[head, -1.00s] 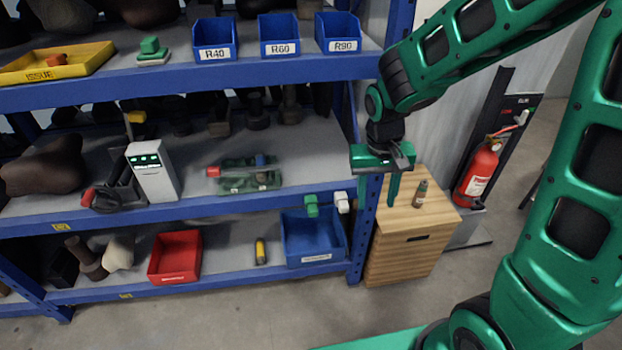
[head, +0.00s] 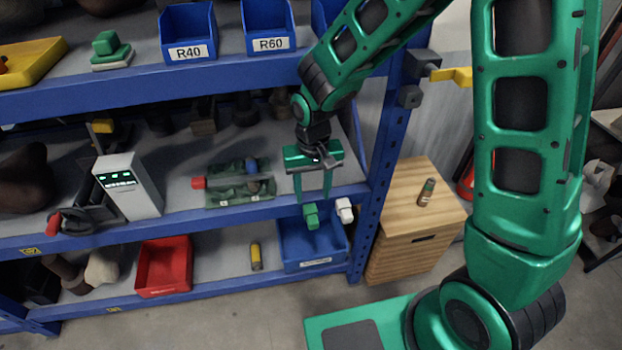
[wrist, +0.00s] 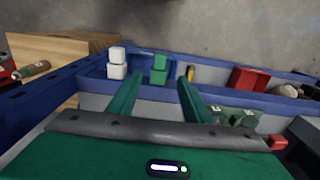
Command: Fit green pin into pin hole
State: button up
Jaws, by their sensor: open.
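A green blocky piece (head: 311,216) is at the front of the blue bin, beside a white piece (head: 344,210); I take it as the green pin but cannot be sure. In the wrist view the green piece (wrist: 158,69) lies ahead between my fingers, with the white piece (wrist: 117,63) to its left. My gripper (head: 313,187) is open and empty, fingers pointing down just above the green piece in the head view. My gripper (wrist: 162,75) also shows open in the wrist view. I cannot make out a pin hole.
The blue bin (head: 317,258), a red bin (head: 165,268) and a yellow cylinder (head: 256,256) are on the lower shelf. A green board with red and blue parts (head: 226,198) lies on the middle shelf. A blue shelf post (head: 377,205) and a wooden cabinet (head: 400,235) stand right.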

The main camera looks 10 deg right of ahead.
aim_at(312, 217)
notch_tip(312, 217, down, 11)
jog(key=shift+w+r, duration=0.1)
jog(key=shift+w, duration=0.05)
dwell(0.4)
jog(key=shift+c, duration=0.6)
grip_shut()
